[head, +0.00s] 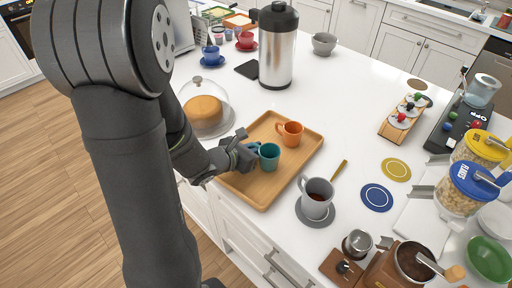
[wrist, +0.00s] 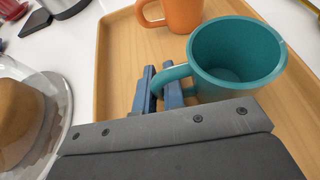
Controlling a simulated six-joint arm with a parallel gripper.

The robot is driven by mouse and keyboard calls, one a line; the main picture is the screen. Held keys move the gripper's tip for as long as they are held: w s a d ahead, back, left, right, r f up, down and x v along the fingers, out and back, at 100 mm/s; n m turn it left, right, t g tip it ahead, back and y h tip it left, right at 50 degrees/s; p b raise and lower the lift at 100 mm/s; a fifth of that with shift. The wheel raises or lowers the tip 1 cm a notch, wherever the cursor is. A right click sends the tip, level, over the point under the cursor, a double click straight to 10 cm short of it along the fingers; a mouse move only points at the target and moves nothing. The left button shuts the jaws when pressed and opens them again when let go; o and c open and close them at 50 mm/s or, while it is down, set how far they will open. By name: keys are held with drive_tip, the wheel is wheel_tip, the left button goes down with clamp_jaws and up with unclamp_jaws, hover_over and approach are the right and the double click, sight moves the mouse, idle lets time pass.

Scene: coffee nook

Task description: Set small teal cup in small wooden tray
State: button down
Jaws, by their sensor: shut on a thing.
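The small teal cup (head: 268,157) is upright over the near left part of the small wooden tray (head: 262,195). In the wrist view the teal cup (wrist: 236,60) is empty, with its handle toward my gripper. My gripper (head: 252,147) reaches in from the left, and its blue fingers (wrist: 158,92) are shut on the cup's handle. The cup's base is partly hidden in the wrist view, and I cannot tell for sure whether it touches the tray floor. The tray (wrist: 117,50) has a raised rim.
An orange cup (head: 290,134) stands in the tray behind the teal cup. A cake under a glass dome (head: 205,107) is close on the left. A grey mug (head: 316,197) on a coaster stands right of the tray. A steel dispenser (head: 278,50) stands behind.

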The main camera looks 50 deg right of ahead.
drive_tip(key=c, duration=2)
unclamp_jaws()
drive_tip(key=shift+f, duration=0.2)
drive_tip(key=o, duration=0.5)
drive_tip(key=shift+r, duration=0.1)
drive_tip(key=shift+r, duration=0.2)
drive_tip(key=v, duration=1.2)
drive_tip(key=shift+f, duration=0.1)
